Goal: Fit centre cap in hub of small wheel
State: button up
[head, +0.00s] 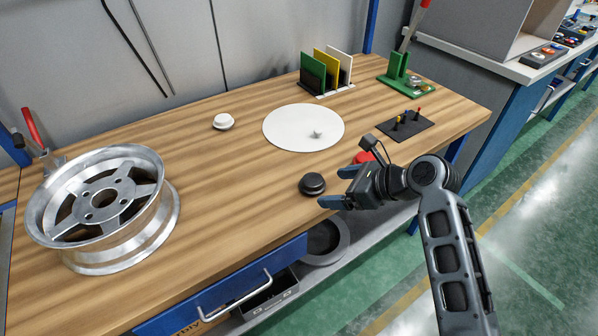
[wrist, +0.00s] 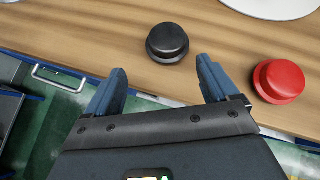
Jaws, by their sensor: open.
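A silver wheel (head: 135,222) lies flat on the workbench at the left, its spoked face up with an open hub hole (head: 104,198) in the middle. Three round caps show: a black one (head: 312,184) near the front edge, a white one (head: 223,122) farther back, and a red one (head: 363,157) partly hidden behind my gripper. My gripper (head: 338,187) is open and empty at the bench's front edge, just right of the black cap. In the wrist view the black cap (wrist: 167,43) lies just beyond the fingertips and the red cap (wrist: 279,80) lies to the right.
A white disc (head: 290,127) with a small grey piece on it lies mid-bench. Behind it stands a rack of coloured panels (head: 326,72). A dark mat with small pegs (head: 405,128) and a green stand (head: 400,75) are at the right. Bare wood lies between wheel and caps.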

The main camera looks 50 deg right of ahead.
aim_at(313, 180)
jog(key=shift+w+d+r+m, duration=0.25)
jog(key=shift+w+d+m, duration=0.05)
jog(key=shift+w+d, duration=0.05)
jog(key=shift+w, duration=0.25)
jog(key=x, duration=0.7)
jog(key=shift+w+d+r, duration=0.1)
jog(key=shift+w+r, duration=0.1)
jog(key=shift+w, duration=0.2)
jog(key=c, duration=1)
